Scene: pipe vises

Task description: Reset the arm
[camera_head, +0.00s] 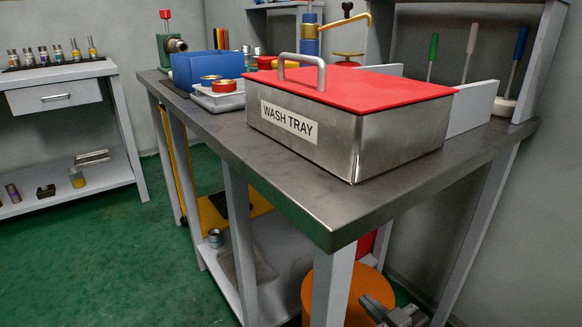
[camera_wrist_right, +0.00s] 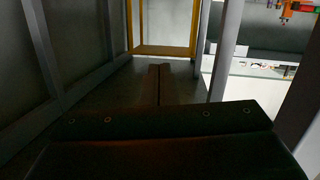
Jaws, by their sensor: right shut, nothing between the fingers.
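My right gripper (camera_head: 392,312) shows at the bottom right of the head view, low beside the front leg of the workbench and under the height of its top. In the right wrist view its two fingers (camera_wrist_right: 159,85) lie together, shut with nothing between them. They point along the dim space by the bench legs. My left gripper is in neither view. The workbench (camera_head: 300,195) carries a metal wash tray (camera_head: 375,140) with a red lid (camera_head: 350,86) and a grey handle; the lid lies on the tray.
An orange drum (camera_head: 340,288) stands under the bench, close to my right gripper. Bench legs (camera_head: 333,285) are near it too. A blue bin (camera_head: 205,68) and a green vise (camera_head: 172,47) stand at the back. Green floor (camera_head: 110,250) is clear at left.

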